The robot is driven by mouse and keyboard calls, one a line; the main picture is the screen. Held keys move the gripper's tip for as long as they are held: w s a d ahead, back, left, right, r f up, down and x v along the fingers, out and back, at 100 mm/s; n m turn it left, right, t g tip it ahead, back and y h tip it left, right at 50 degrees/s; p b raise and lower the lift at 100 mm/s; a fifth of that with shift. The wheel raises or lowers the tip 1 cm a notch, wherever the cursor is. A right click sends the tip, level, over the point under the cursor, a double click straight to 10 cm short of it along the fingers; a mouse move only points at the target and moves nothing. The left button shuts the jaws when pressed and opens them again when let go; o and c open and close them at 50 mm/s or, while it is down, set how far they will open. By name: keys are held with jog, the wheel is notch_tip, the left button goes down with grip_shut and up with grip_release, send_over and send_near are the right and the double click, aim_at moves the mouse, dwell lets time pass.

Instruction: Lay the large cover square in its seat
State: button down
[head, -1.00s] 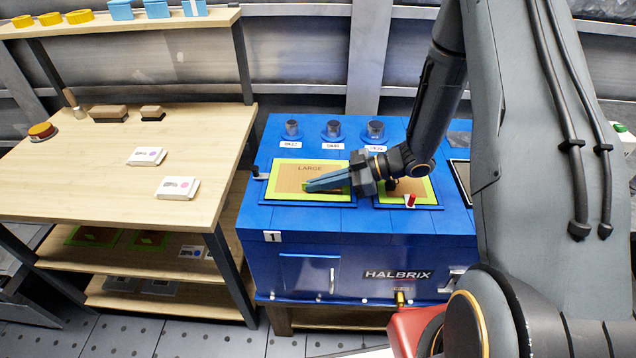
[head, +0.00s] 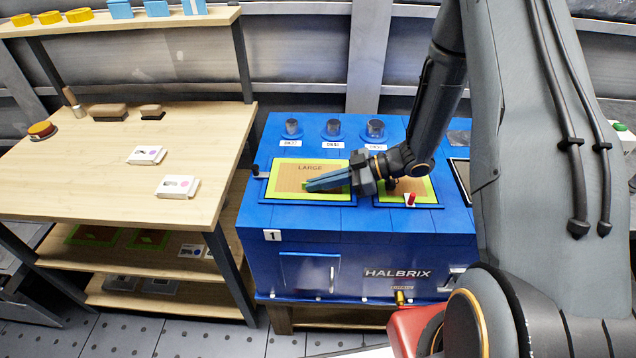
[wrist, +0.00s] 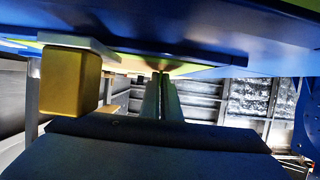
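A bit of green handle shows at the fingertips. In the wrist view the fingers (wrist: 162,92) are close together, with their tips against a small green part below the blue edge. The fingers and wrist hide the cover's right part.
A smaller green-rimmed opening (head: 423,187) with a red knob (head: 411,199) lies right of the large one, partly behind my arm. Several dark round caps (head: 333,127) stand along the machine's back. A wooden bench (head: 90,185) is at left. A yellow block (wrist: 70,82) is close in the wrist view.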

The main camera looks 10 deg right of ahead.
jog(key=c, duration=2.5)
grip_release()
jog(key=o, duration=0.6)
